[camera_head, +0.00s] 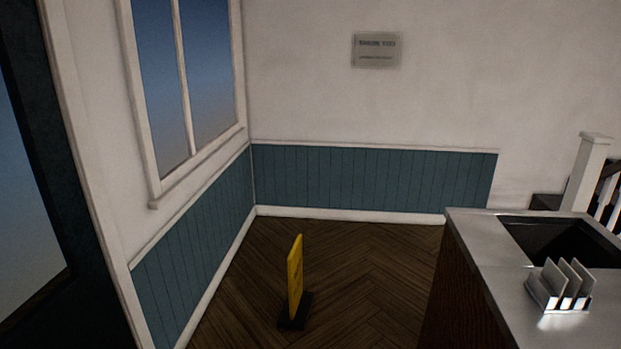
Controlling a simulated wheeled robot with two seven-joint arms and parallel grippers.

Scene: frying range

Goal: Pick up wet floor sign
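The wet floor sign (295,278) is a narrow yellow upright panel seen nearly edge-on. It stands on a dark base (294,311) on the wooden floor, in the lower middle of the head view. Its printed face is too oblique to read. Neither my left nor my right gripper shows in this view.
A metal-topped counter (477,251) with a dark recess (560,240) and a holder with upright cards (560,286) stands at the right. Herringbone floor (370,285) is clear around the sign. Teal-panelled walls (370,177) meet in the corner behind it. A stair post (586,172) is at far right.

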